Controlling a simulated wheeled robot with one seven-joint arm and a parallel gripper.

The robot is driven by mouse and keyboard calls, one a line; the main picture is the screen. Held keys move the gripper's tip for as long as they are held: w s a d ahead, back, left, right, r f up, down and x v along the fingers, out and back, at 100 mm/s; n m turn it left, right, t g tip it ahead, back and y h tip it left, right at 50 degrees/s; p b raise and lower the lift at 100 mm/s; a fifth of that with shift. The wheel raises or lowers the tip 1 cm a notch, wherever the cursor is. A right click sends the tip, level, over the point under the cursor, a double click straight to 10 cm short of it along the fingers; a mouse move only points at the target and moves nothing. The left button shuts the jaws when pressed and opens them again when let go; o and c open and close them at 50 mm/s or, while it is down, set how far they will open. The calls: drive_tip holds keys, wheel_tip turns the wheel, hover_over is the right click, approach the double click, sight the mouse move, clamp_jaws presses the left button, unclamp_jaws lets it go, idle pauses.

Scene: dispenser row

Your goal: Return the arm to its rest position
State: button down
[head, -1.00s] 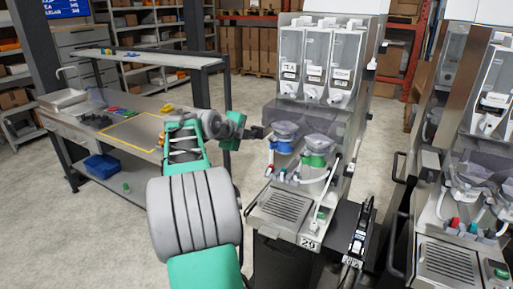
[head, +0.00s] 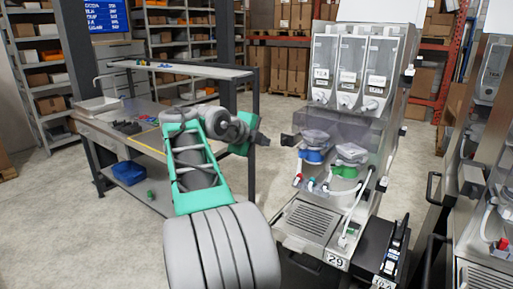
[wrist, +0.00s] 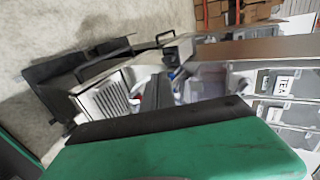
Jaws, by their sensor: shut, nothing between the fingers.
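My arm reaches forward in the head view, bent, and my gripper (head: 262,138) is left of the dispenser machine numbered 29 (head: 325,262). The fingers look dark and small, pressed together with nothing between them. A gap shows between them and the machine's blue-collared valve (head: 314,156); a green-collared valve (head: 346,170) is beside it. In the wrist view, my green gripper housing (wrist: 190,150) fills the bottom. The machine appears tilted sideways beyond it, with its drip grille (wrist: 113,98) and a canister labelled TEA (wrist: 284,84).
A workbench (head: 90,122) with a raised shelf (head: 180,69) stands left, with a blue bin (head: 128,173) beneath. A black device (head: 393,248) sits right of the machine's base. A second dispenser (head: 490,150) stands farther right. Open floor (head: 50,215) lies front left.

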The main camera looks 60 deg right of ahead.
drive_tip(key=v, duration=0.4)
drive_tip(key=w+a+f+n+t+y, duration=0.1)
drive_tip(key=w+a+f+n+y, duration=0.25)
drive_tip(key=a+f+n, duration=0.6)
drive_tip(key=w+a+f+n+t+y, duration=0.15)
drive_tip(key=a+f+n+y, duration=0.3)
drive_tip(key=f+n, duration=0.95)
drive_tip(key=s+a+f+n+y, duration=0.1)
drive_tip(key=s+a+f+n, duration=0.2)
drive_tip(key=a, duration=0.5)
drive_tip(key=s+a+f+n+y, duration=0.1)
drive_tip(key=s+a+f+n, duration=0.15)
drive_tip(key=a, duration=0.55)
drive_tip(key=s+a+f+n+y, duration=0.2)
drive_tip(key=a+f+n, duration=0.15)
drive_tip(key=a, duration=0.45)
drive_tip(key=a+r+n, duration=0.3)
drive_tip(key=a+r, duration=0.1)
drive_tip(key=a, duration=0.4)
drive_tip(key=shift+r+n+t, duration=0.35)
